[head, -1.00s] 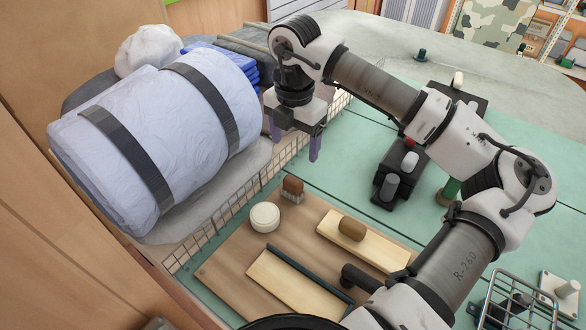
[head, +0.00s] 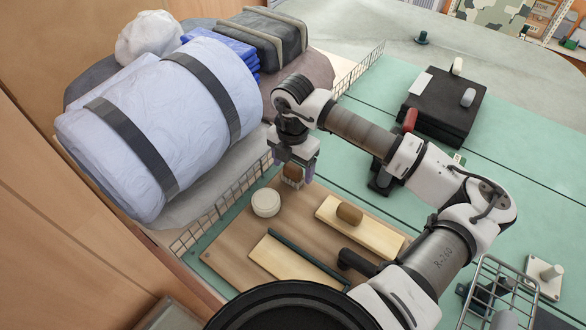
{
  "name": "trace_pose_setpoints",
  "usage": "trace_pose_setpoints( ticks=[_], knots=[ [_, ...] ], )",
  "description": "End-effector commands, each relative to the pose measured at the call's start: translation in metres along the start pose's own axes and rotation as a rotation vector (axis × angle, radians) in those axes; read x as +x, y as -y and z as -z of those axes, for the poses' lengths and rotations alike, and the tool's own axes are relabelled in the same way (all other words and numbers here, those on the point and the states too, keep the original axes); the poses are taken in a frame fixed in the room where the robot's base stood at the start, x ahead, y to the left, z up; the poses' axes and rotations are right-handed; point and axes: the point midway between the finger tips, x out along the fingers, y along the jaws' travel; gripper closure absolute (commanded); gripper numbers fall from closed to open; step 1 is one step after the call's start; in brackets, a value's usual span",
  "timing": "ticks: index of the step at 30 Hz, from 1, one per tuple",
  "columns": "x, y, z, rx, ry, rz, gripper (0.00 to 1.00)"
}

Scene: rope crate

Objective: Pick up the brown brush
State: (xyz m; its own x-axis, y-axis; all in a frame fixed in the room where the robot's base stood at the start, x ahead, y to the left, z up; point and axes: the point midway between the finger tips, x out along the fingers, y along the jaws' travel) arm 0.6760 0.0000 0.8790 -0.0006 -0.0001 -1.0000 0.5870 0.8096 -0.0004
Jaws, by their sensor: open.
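The brown brush (head: 291,174) is small, with a brown back and pale bristles. It stands at the far edge of the wooden board (head: 222,255), beside a round white tin (head: 265,203). My gripper (head: 293,174) points down right at the brush, with its purple fingers open and the brush appearing between or just behind them. Whether the fingers touch it, I cannot tell. The gripper's underside partly hides the top of the brush.
A pale wooden block with a brown knob (head: 349,213) and a dark-edged pale board (head: 285,277) lie on the wooden board. A low wire fence (head: 223,206) runs along the left, by the strapped white bundle (head: 150,120). A black case (head: 445,105) stands at the back right.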

Motion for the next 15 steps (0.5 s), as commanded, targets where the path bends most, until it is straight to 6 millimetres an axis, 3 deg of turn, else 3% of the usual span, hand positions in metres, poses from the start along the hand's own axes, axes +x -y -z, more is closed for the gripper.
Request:
trace_pose_setpoints(
  ticks=[5,12,15],
  knots=[
    [0.018,0.000,0.000,0.001,-0.002,0.000,0.25],
    [0.020,0.000,-0.001,0.001,0.001,0.000,0.25],
    [0.020,0.000,-0.001,0.001,0.001,0.000,0.37]
  ],
)
